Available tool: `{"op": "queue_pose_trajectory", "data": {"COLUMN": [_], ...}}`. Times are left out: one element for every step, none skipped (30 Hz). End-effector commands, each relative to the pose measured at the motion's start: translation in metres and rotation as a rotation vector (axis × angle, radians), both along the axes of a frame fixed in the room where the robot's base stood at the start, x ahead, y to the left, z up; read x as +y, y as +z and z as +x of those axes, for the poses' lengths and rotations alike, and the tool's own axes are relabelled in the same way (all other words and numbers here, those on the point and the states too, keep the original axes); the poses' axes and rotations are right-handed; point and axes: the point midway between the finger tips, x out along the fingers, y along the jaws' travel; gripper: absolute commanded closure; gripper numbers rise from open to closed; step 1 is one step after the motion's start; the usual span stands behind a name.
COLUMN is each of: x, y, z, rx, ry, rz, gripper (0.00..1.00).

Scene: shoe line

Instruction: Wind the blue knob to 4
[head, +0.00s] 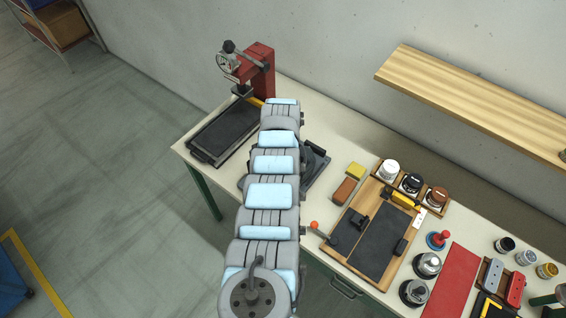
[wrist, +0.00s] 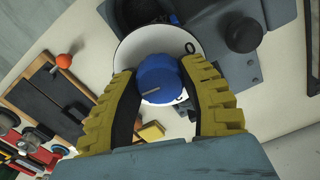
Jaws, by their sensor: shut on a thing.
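The blue knob (wrist: 157,86) sits on a white round dial (wrist: 134,46) in the wrist view, and a light pointer line runs across its face. A black ring-shaped mark shows near the dial's right edge. Other dial marks are hidden or too small to read. My gripper (wrist: 160,84) is around the knob, with one yellow ribbed finger on each side, closed on it. In the head view my arm covers the knob and the gripper. Part of the dark device (head: 316,166) that shows there sticks out to the right of my arm.
A red press (head: 262,68) with a dark bed stands at the bench's far left end. Yellow and brown blocks (head: 344,190) lie right of my arm. A wooden tray (head: 368,192), jars and a red mat (head: 447,285) fill the right. A wooden shelf (head: 470,95) hangs above.

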Motion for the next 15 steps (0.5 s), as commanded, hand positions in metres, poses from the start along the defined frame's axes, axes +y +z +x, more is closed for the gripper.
{"op": "queue_pose_trajectory", "data": {"x": [0.0006,0.0006,0.0003,0.0002,0.0001,-0.0001,-0.0002,-0.0002,-0.0003,-0.0003,-0.0003,-0.0004,-0.0003,-0.0003,-0.0003], "y": [-0.0013,-0.0012,-0.0012,-0.0013,-0.0012,-0.0013,-0.0012,-0.0012,-0.0013,-0.0012,-0.0012,-0.0012,-0.0013,-0.0013,-0.0013], "z": [0.0000,0.0001,0.0001,0.0001,0.0001,0.0001,0.0001,0.0001,0.0000,0.0001,0.0000,0.0000,-0.0001,-0.0001,-0.0001], "rx": [-0.001,-0.001,-0.001,-0.001,-0.001,-0.001,-0.001,-0.001,-0.001,-0.001,-0.001,-0.001,0.000,0.000,0.000], "ry": [-0.014,-0.023,-0.034,-0.040,-0.046,-0.052,-0.055,-0.058,-0.062,-0.064,-0.065,-0.066,-0.066,-0.066,-0.066], "rz": [0.000,0.000,0.000,0.000,0.000,0.000,0.000,0.000,0.000,0.000,0.000,-0.001,0.000,0.000,0.000], "gripper": [0.93,0.93,0.93,0.93,0.93,0.93,0.93,0.93,0.93,0.93,0.93,0.93,0.93,0.93,0.93]}}
